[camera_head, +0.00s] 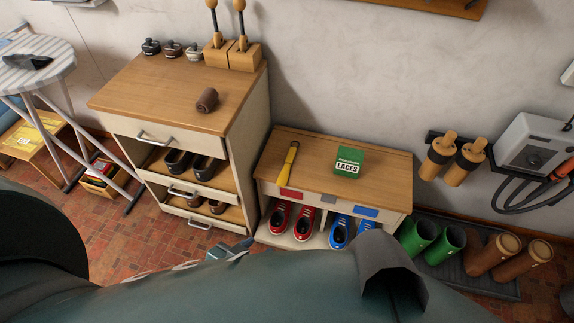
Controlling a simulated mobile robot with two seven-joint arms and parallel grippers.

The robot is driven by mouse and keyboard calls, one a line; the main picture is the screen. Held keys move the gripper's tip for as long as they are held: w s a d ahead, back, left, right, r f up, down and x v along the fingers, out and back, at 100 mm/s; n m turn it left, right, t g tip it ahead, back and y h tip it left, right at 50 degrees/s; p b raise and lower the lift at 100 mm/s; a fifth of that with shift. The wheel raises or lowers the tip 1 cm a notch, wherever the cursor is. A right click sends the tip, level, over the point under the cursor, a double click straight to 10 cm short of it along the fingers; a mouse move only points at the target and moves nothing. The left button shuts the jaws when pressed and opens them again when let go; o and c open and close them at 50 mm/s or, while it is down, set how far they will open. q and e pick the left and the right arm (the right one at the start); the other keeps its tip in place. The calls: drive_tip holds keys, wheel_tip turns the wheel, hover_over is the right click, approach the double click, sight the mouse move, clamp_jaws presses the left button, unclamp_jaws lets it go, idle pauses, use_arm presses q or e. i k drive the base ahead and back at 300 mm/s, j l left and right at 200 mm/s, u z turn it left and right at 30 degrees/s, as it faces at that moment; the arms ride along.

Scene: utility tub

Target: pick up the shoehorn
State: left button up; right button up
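A yellow shoehorn (288,163) with a dark band near its upper end lies on the wooden top of a low shoe bench (315,164), towards its left side. My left gripper (228,250) shows only as a small blue-grey part low in the middle, past the edge of my large dark arm. It is in front of the bench and well apart from the shoehorn. Its fingers are mostly hidden, so I cannot tell whether it is open. I do not see my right gripper.
A green laces box (348,161) stands right of the shoehorn. Red shoes (279,215) and blue shoes (340,232) sit below. Boots (417,238) stand on a tray at right.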

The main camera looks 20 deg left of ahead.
sight(282, 181)
drive_tip(key=i+l+u, duration=0.1)
drive_tip(key=l+u, duration=0.25)
drive_tip(key=i+l+u, duration=0.4)
drive_tip(key=i+l, duration=0.25)
drive_tip(key=i, duration=0.1)
